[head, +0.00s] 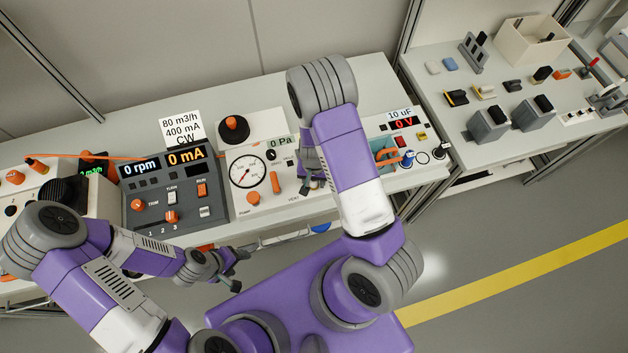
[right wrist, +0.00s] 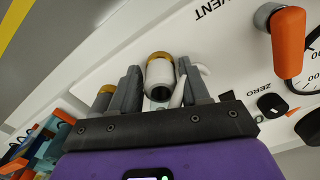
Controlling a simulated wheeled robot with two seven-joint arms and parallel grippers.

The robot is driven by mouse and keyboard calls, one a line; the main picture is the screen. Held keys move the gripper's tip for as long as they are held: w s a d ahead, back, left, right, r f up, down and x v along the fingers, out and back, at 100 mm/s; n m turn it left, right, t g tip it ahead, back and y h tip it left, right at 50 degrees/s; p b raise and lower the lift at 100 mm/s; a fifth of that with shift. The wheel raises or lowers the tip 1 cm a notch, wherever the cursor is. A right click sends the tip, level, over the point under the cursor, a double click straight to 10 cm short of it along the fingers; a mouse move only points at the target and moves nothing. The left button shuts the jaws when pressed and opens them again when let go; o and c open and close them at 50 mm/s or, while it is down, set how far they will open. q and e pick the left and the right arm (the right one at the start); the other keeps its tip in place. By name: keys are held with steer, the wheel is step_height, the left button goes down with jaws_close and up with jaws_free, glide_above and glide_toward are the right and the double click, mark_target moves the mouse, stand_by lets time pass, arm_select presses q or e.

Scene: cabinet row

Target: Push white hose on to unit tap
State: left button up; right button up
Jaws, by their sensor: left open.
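My right gripper (head: 312,182) is at the right front of the white gauge unit (head: 260,198). In the right wrist view its two grey fingers (right wrist: 160,88) stand on either side of a short white cylinder with a brass ring (right wrist: 160,70). I cannot tell whether they touch it. A thin white curved piece (right wrist: 179,93) shows beside the right finger; it may be part of the white hose. A darker cylinder with a brass ring (right wrist: 104,98) sits left of the left finger. I cannot tell which piece is the unit tap. My left gripper (head: 222,270) is open and empty before the bench.
An orange handle (right wrist: 288,38) sits near the VENT lettering. Left of the gauge unit is a dark control unit (head: 165,190). The floor right of my base is clear.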

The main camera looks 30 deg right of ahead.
steer(key=c, duration=0.5)
step_height(320, 180, up, 10)
steer(key=shift+p, duration=1.25)
arm_select(q)
step_height(320, 180, up, 2)
steer(key=shift+r, duration=0.25)
arm_select(e)
steer(key=shift+f, duration=0.1)
